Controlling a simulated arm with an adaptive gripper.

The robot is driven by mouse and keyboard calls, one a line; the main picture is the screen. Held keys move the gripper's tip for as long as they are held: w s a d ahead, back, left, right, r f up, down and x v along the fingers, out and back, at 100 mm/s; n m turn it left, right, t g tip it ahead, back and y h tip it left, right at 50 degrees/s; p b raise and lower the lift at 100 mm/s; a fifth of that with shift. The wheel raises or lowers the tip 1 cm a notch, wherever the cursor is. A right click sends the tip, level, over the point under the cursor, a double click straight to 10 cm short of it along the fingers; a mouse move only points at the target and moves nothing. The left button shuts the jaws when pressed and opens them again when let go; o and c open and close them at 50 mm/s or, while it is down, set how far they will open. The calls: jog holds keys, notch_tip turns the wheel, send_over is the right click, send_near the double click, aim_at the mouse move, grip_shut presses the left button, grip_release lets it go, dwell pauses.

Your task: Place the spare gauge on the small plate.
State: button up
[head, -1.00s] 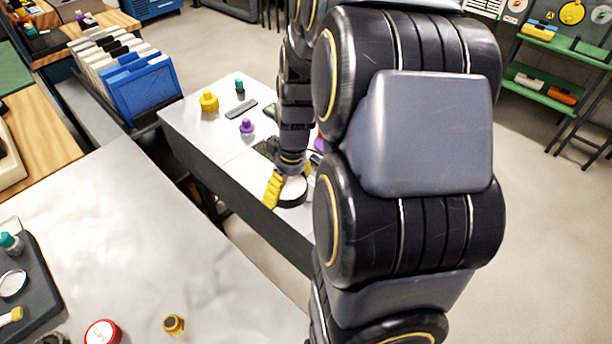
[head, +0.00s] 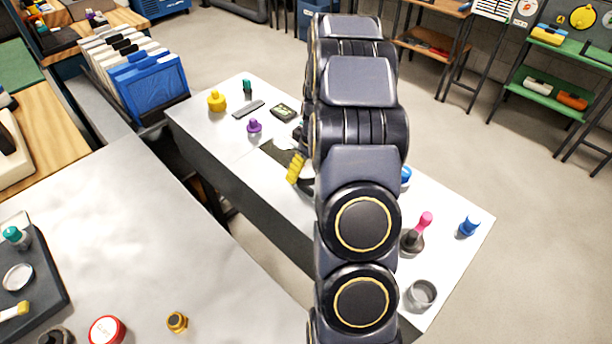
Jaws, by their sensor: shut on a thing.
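My gripper (head: 296,168), seen by its yellow finger, is over the front edge area of the far white table, mostly hidden behind my arm. It is shut on a round thing with a pale face and dark rim (head: 308,176), which looks like a gauge; only a sliver shows. I cannot tell if it touches the table. A dark flat patch (head: 272,153) lies just left of the gripper; I cannot tell if it is the small plate. A red-rimmed round dial (head: 106,331) lies on the near table.
The far table (head: 215,135) bears a yellow knobbed piece (head: 216,101), a purple one (head: 254,127), a grey bar (head: 248,109), a pink-handled piece (head: 414,233), a blue one (head: 468,226) and a grey cup (head: 421,293). A dark tray (head: 45,262) is at left.

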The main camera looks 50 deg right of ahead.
aim_at(306, 177)
jog(key=shift+w+d+f, duration=0.25)
jog(key=shift+w+f, duration=0.05)
jog(key=shift+f, duration=0.25)
jog(key=shift+w+d+f, duration=0.25)
jog(key=shift+w+f, duration=0.05)
jog(key=shift+f, duration=1.55)
jog(key=o, duration=1)
jog(key=shift+f, duration=0.1)
